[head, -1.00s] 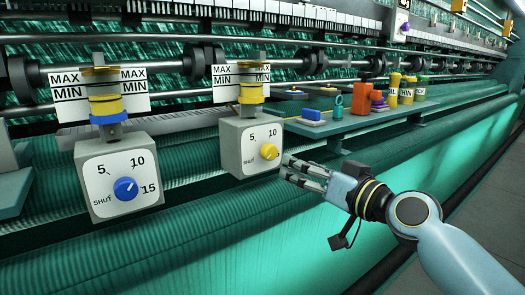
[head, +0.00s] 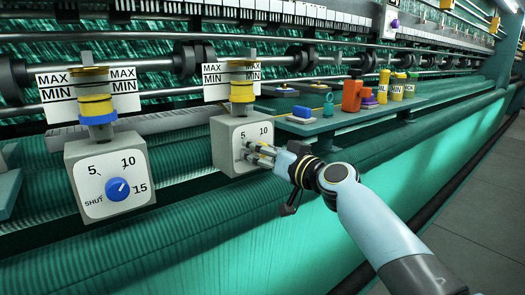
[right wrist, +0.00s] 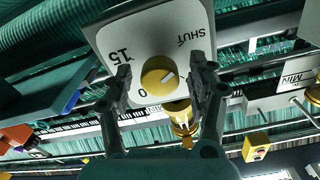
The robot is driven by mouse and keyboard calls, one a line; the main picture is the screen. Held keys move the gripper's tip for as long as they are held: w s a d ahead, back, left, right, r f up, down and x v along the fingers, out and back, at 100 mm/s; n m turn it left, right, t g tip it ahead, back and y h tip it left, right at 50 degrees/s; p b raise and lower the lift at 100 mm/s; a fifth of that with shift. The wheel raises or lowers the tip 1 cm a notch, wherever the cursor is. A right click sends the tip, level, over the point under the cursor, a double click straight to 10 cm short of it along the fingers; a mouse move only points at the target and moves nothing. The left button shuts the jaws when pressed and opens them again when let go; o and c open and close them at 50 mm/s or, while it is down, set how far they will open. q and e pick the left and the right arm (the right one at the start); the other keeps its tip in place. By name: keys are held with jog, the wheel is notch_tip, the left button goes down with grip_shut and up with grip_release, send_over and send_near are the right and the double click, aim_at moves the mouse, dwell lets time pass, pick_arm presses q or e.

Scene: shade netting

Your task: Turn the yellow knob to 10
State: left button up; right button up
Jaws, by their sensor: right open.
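The yellow knob (right wrist: 159,76) sits on the pale dial face of a grey box (head: 229,133). In the right wrist view the dial is upside down, with 15 on the left, SHUT at upper right and a 0 below. The knob's pale mark points right, between SHUT and the part of the dial that my finger hides. My right gripper (right wrist: 162,84) is open, with one finger on each side of the knob; I cannot tell whether they touch it. In the head view my right gripper (head: 258,153) covers the knob. My left gripper is not in view.
A second box (head: 107,178) with a blue knob (head: 117,188) hangs to the left. To the right, a shelf (head: 335,122) holds an orange bottle (head: 352,93) and several small coloured items. Green netting lies below and in front.

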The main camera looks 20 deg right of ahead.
jog(key=c, duration=1.1)
jog(key=shift+c, duration=0.2)
jog(key=shift+m, duration=0.3)
